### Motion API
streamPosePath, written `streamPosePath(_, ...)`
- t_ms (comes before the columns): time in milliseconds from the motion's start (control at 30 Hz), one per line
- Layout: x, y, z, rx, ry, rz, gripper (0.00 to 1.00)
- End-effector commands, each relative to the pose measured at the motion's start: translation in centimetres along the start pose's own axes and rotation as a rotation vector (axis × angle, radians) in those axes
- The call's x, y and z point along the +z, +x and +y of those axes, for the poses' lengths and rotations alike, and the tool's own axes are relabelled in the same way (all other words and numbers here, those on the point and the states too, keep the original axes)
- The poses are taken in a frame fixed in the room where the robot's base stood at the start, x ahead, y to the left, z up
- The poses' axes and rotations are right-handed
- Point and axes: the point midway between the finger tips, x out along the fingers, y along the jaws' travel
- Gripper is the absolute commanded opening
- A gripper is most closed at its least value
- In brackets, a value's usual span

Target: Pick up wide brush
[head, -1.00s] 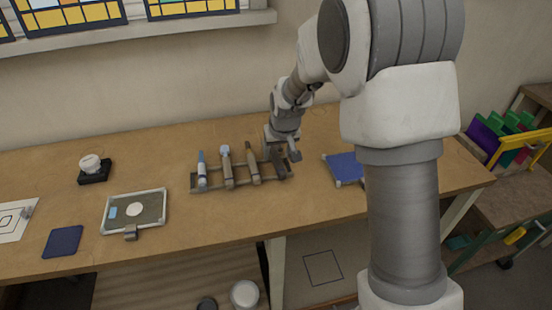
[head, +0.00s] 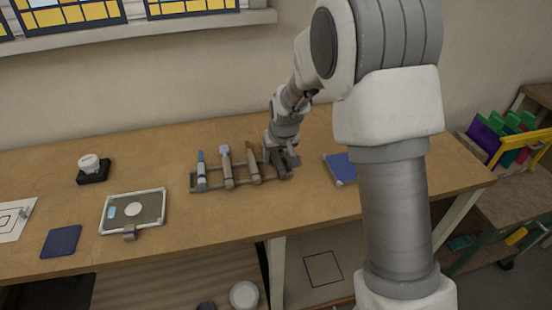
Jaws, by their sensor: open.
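A low grey rack (head: 240,184) stands on the wooden table and holds several upright tools. On its left is a tool with a blue tip (head: 201,172). In the middle is one with a pale blue tip (head: 226,166), and to the right one with a brown pointed tip (head: 253,163). I cannot tell for sure which is the wide brush. My gripper (head: 283,164) is low at the right end of the rack, right of the brown-tipped tool. It is open. My gripper and wrist cover that end of the rack, so anything standing there is hidden.
A blue pad (head: 341,168) lies right of my gripper, partly behind my arm. To the left are a framed tray (head: 118,222), a dark blue square (head: 61,241), a white-topped black block (head: 93,171) and a paper sheet (head: 12,221). The wall rises behind the table.

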Motion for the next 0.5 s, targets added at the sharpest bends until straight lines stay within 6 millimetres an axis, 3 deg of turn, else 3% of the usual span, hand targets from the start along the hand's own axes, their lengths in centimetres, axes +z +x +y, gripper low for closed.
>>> streamPosePath(233, 0.00, 0.00, 0.00, 0.000, 0.000, 0.000, 0.62)
streamPosePath(500, 0.00, 0.00, -0.01, 0.000, 0.000, 0.000, 0.16)
